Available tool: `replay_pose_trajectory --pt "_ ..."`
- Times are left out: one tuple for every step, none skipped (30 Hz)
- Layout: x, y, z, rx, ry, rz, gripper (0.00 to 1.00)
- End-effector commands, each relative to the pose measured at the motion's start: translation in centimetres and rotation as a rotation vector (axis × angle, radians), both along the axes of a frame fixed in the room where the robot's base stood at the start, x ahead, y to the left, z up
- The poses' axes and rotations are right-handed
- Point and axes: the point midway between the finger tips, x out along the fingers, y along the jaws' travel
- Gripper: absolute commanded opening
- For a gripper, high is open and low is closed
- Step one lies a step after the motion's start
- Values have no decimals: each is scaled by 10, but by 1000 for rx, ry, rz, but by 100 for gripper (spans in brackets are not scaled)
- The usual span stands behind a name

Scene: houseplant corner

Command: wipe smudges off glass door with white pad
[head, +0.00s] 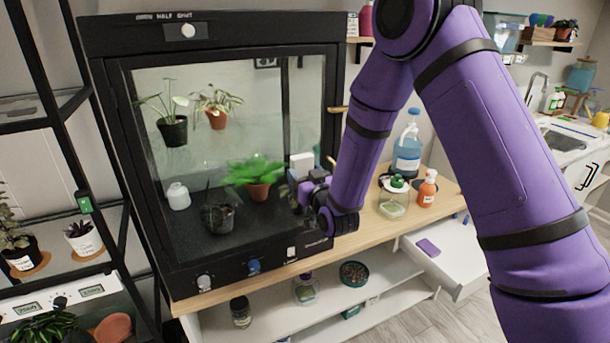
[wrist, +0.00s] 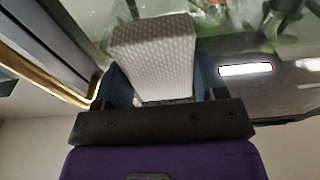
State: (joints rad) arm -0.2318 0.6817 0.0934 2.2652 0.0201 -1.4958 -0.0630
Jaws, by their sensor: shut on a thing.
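The glass door (head: 235,105) is the front pane of a black-framed plant cabinet and looks shut. My gripper (head: 306,184) is at the lower right part of the glass. It is shut on the white pad (head: 302,162), which stands out past the fingers. In the wrist view the textured white pad (wrist: 155,55) sits between the fingers, close to the glass; I cannot tell whether it touches. The glass looks hazy, and dark blotches show low near a dark pot (head: 217,217), but I cannot tell smudges from things behind the pane.
A brass handle (head: 338,109) sticks out at the door's right edge. A blue bottle (head: 407,150), a glass jar (head: 394,198) and an orange bottle (head: 427,189) stand on the wooden top to the right. An open white drawer (head: 450,250) juts out below. Several potted plants are behind the glass.

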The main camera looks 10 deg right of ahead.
Motion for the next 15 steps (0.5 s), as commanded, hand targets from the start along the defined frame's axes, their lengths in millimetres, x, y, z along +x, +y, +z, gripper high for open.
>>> replay_pose_trajectory --pt "0 5 1 1 -2 5 46" --pt "-1 8 1 1 -2 5 46" --pt "-1 11 1 1 -2 5 46" --pt "-2 13 1 1 -2 5 46" --pt "-2 15 1 1 -2 5 46" --pt "-3 18 1 1 -2 5 46" --pt "-4 21 1 2 -2 6 46" --pt "-4 24 1 2 -3 7 46" --pt "-5 27 1 3 -2 8 46" --pt "-5 30 1 3 -2 8 46" --pt "-6 32 1 3 -2 7 47" --pt "-6 34 1 3 -2 7 44" --pt "-6 36 1 3 -2 7 44" --pt "-7 37 1 2 -3 7 43" --pt "-7 39 1 2 -4 7 43"
